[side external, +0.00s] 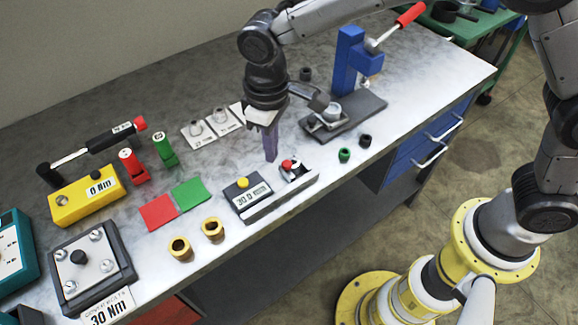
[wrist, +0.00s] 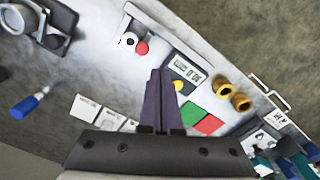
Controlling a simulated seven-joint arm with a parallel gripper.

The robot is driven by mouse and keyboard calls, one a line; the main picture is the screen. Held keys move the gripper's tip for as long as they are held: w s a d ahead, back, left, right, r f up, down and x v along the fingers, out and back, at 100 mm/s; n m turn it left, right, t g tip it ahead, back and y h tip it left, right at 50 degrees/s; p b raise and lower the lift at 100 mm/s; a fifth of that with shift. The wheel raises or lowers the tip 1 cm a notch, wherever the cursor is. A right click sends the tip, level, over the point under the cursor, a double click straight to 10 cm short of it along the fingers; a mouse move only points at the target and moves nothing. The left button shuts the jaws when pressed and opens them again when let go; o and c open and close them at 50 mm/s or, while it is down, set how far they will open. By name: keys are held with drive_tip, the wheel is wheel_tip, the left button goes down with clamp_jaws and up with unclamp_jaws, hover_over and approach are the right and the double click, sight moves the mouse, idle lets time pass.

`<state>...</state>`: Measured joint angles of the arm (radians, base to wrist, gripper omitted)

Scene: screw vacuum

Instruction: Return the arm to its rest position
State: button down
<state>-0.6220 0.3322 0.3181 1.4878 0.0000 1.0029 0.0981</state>
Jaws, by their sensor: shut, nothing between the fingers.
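My gripper (side external: 271,156) hangs over the middle of the workbench (side external: 295,215), its purple-grey fingers pointing down and pressed together with nothing between them. In the wrist view the shut fingers (wrist: 160,76) also show at the centre. In the side view the fingertips are just behind the grey display box with a yellow button (side external: 246,196) and the small unit with a red button (side external: 289,168). I cannot tell exactly how high the tips are above the bench. My arm reaches in from the upper right.
A blue press (side external: 348,62) with a red-handled lever stands right of my gripper. White plates (side external: 203,131) lie behind it. Red (side external: 159,212) and green (side external: 190,193) pads, brass rings (side external: 180,248), a yellow torque tester (side external: 87,196) and a torque wrench (side external: 108,138) are to the left.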

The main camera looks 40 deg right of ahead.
drive_tip(key=s+d+r+m+t+y, duration=0.1)
drive_tip(key=s+d+r+m+t, duration=0.2)
drive_tip(key=d+r, duration=1.25)
drive_tip(key=s+d+r+m+t, duration=0.2)
drive_tip(key=s+d+r, duration=0.1)
drive_tip(key=s+d, duration=0.5)
drive_tip(key=s+d+f+m+h, duration=0.1)
drive_tip(key=s+d+f, duration=0.2)
drive_tip(key=s+f, duration=0.3)
drive_tip(key=s, duration=0.3)
drive_tip(key=shift+s+f+t, duration=0.3)
drive_tip(key=c, duration=1.6)
unclamp_jaws()
